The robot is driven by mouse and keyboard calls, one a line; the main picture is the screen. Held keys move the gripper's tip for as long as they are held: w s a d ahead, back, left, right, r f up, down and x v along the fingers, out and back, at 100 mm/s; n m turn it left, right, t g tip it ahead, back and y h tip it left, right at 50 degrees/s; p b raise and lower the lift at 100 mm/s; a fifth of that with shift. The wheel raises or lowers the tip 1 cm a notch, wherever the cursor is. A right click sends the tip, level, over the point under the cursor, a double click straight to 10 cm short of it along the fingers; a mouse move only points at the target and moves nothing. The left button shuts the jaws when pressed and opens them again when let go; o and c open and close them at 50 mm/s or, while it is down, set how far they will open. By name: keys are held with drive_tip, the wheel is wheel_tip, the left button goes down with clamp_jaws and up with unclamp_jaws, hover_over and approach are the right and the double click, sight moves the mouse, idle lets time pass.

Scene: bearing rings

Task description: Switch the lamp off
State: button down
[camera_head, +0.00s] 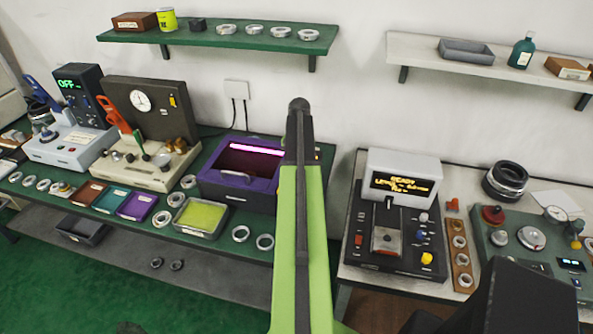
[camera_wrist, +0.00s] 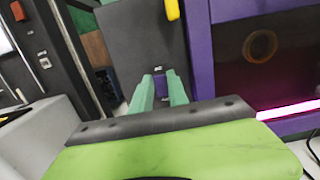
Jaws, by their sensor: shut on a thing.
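A purple box (camera_head: 209,175) on the green bench holds the lamp (camera_head: 256,149), a tube glowing bright magenta. In the wrist view the lit lamp (camera_wrist: 290,110) is at the right, with the purple frame (camera_wrist: 199,60) beside it. My gripper (camera_wrist: 162,80) points at a dark grey panel (camera_wrist: 140,38) left of that frame. Its two pale green fingers are shut on a small purple piece (camera_wrist: 159,84) at the panel; whether this is a switch I cannot tell. In the head view my arm hides the gripper and most of the panel.
A yellow part (camera_wrist: 172,9) sits at the panel's top edge in the wrist view. A ring (camera_wrist: 260,45) shows inside the dark box. A yellow-green tray (camera_head: 201,217) and loose rings stand before the box. A black machine (camera_head: 398,238) stands right of my arm.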

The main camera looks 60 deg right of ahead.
drive_tip(key=shift+d+y, duration=0.4)
drive_tip(key=shift+y, duration=0.2)
drive_tip(key=shift+s+a+g, duration=0.1)
drive_tip(key=shift+a+g, duration=0.05)
drive_tip(key=shift+g, duration=0.15)
drive_tip(key=c, duration=1.3)
unclamp_jaws()
drive_tip(key=shift+r, duration=0.5)
drive_tip(key=p+v, duration=1.1)
drive_tip(key=shift+d, duration=0.4)
